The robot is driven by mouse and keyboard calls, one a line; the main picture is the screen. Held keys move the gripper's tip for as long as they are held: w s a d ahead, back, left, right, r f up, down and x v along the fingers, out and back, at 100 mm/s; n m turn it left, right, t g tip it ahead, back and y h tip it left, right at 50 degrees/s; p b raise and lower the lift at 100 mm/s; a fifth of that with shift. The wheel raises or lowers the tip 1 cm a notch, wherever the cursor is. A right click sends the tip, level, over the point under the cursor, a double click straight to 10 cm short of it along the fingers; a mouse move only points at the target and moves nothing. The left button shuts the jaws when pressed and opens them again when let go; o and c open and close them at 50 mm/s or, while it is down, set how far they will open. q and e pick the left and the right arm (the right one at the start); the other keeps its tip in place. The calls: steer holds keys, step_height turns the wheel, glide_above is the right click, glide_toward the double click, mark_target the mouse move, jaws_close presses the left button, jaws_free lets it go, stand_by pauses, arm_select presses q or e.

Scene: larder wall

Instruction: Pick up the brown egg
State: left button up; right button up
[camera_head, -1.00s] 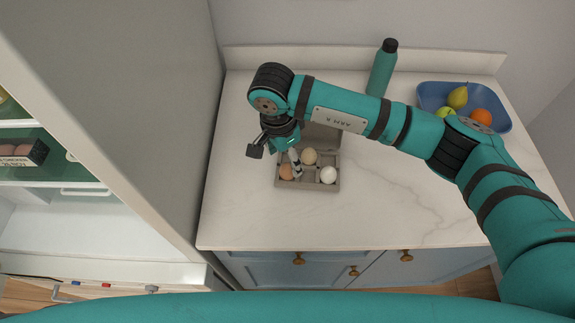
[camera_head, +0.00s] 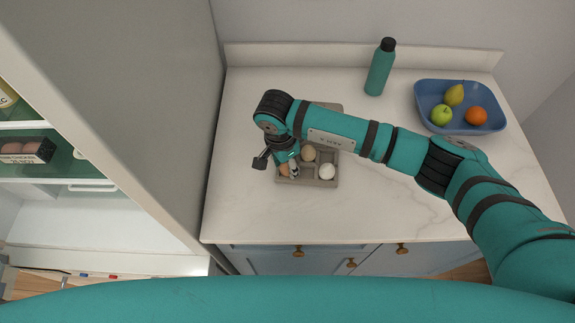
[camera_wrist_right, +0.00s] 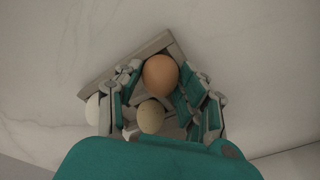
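The brown egg (camera_head: 284,171) sits in the front left cell of a grey egg carton (camera_head: 318,183) on the counter. A speckled beige egg (camera_head: 308,153) and a white egg (camera_head: 327,171) are in other cells. My right gripper (camera_head: 290,169) points down at the brown egg and partly hides it. In the right wrist view the brown egg (camera_wrist_right: 160,75) lies between the two open fingers, one on each side; whether they touch it is unclear. The speckled egg (camera_wrist_right: 150,117) is close by. My left gripper is not in view.
A teal bottle (camera_head: 380,68) stands at the back of the counter. A blue bowl (camera_head: 462,127) with a pear, an apple and an orange is at the right. An open fridge (camera_head: 75,213) is at the left. The counter front is clear.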

steer(key=c, duration=0.5)
steer(key=shift+r, duration=0.1)
